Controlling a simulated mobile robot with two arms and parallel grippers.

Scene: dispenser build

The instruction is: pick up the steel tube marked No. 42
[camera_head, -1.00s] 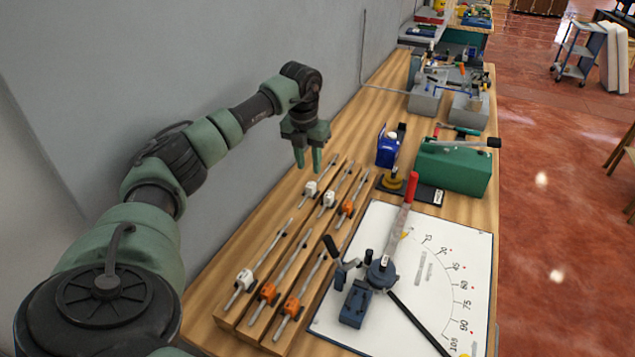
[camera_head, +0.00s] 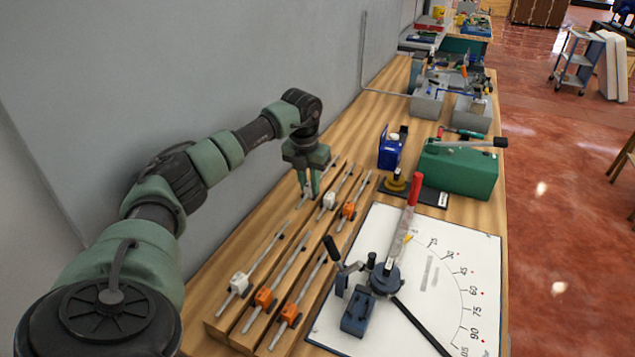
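Several thin steel tubes with white or orange fittings lie in a slotted wooden rack (camera_head: 216,331). Two of them are the near-left tube with a white fitting (camera_head: 239,283) and the far-middle tube with a white fitting (camera_head: 328,201). No number can be read, so I cannot tell which tube is No. 42. My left gripper (camera_head: 309,190) points down at the far-left tube, its fingers apart on either side of that tube's white fitting. Contact cannot be made out, and the fingers partly hide this tube. My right gripper is not in view.
A bending tool (camera_head: 385,278) with a red-handled lever stands on a white angle-scale board (camera_head: 455,250) right of the rack. A green box (camera_head: 458,170) and a blue device (camera_head: 390,148) stand behind. The grey wall (camera_head: 225,60) runs close along the left.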

